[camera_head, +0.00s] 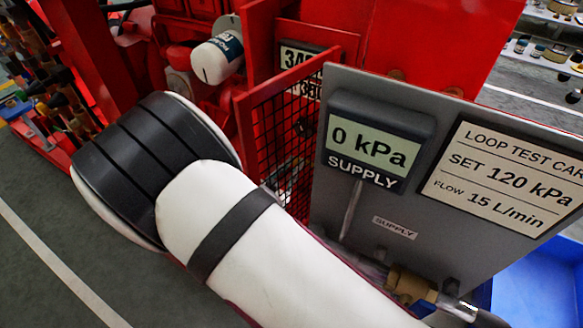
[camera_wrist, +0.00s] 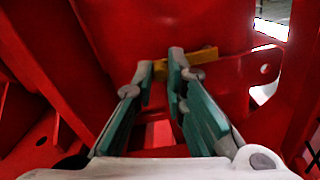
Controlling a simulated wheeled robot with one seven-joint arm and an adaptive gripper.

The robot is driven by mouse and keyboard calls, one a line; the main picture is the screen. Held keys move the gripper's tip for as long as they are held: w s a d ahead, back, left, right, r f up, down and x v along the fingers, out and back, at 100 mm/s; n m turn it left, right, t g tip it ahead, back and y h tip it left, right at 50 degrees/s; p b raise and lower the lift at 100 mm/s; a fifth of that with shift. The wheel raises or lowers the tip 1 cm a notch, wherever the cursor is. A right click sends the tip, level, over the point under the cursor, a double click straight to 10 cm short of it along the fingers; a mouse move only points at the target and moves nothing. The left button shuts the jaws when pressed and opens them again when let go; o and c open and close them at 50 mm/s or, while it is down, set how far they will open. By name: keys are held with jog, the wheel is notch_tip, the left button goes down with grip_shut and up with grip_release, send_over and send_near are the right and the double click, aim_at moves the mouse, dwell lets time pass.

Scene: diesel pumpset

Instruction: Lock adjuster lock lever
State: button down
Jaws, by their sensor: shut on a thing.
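A yellow lever (camera_wrist: 204,58) shows in the wrist view at the tips of my gripper (camera_wrist: 162,68), running across to the right against a red plate. I take it to be the adjuster lock lever. My gripper's grey fingers with teal pads are close together, with a narrow gap between them, shut on the lever's left part. The fingertips hide some of the lever, and its pivot is not clear. In the head view, my gripper and the lever are hidden by my arm and the red machine.
Red walls (camera_wrist: 50,70) close in around my gripper. In the head view, a mesh guard (camera_head: 290,130) and a grey panel (camera_head: 400,225) with a "0 kPa" supply display (camera_head: 372,142) stand right beside my arm. A white filter (camera_head: 216,58) sits behind. Floor at left is clear.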

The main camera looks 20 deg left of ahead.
jog(key=c, duration=1.6)
grip_release()
